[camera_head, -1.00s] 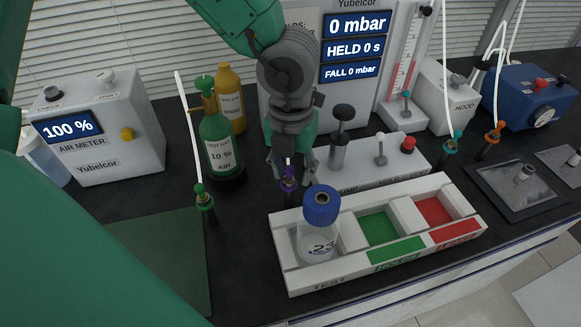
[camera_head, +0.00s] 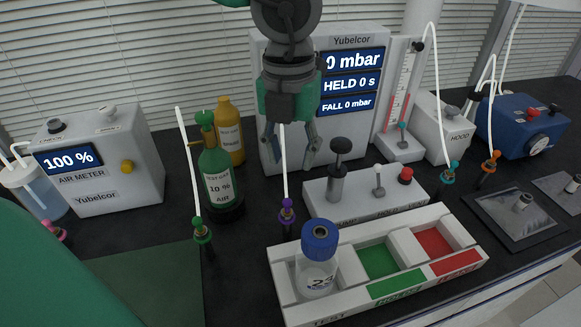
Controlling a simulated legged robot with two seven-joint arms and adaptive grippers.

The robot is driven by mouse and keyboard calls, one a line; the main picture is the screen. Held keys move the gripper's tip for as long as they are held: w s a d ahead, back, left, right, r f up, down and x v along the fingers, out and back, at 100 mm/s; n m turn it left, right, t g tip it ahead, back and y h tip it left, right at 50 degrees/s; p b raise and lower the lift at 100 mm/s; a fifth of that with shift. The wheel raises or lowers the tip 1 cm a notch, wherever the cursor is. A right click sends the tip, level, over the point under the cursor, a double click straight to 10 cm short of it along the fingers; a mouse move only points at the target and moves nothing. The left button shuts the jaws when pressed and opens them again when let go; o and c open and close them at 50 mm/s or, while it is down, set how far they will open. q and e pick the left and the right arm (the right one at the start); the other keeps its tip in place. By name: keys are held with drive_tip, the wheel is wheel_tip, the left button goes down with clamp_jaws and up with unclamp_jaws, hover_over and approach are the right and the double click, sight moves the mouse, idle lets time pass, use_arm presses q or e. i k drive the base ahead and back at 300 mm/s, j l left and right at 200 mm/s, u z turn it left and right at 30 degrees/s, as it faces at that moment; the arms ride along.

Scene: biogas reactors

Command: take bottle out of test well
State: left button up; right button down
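The bottle (camera_head: 317,268) is clear with a blue cap and a label reading 24. It stands upright in the test well, the left compartment of the white tray (camera_head: 396,290). My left gripper (camera_head: 291,150) hangs above and behind the tray, fingers pointing down and spread apart, with nothing between them that I can see it hold. A white tube with a purple connector (camera_head: 287,212) passes close by its fingers and ends below them, behind the bottle. My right gripper is not in view.
Green (camera_head: 379,260) and red (camera_head: 434,243) wells beside the bottle are empty. A control box (camera_head: 365,196) with a black-knobbed plunger stands behind the tray. Green (camera_head: 218,175) and yellow (camera_head: 229,130) gas bottles stand left.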

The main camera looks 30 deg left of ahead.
sight(313, 278)
drive_tip(key=k+l, duration=1.15)
drive_tip(key=k, duration=0.15)
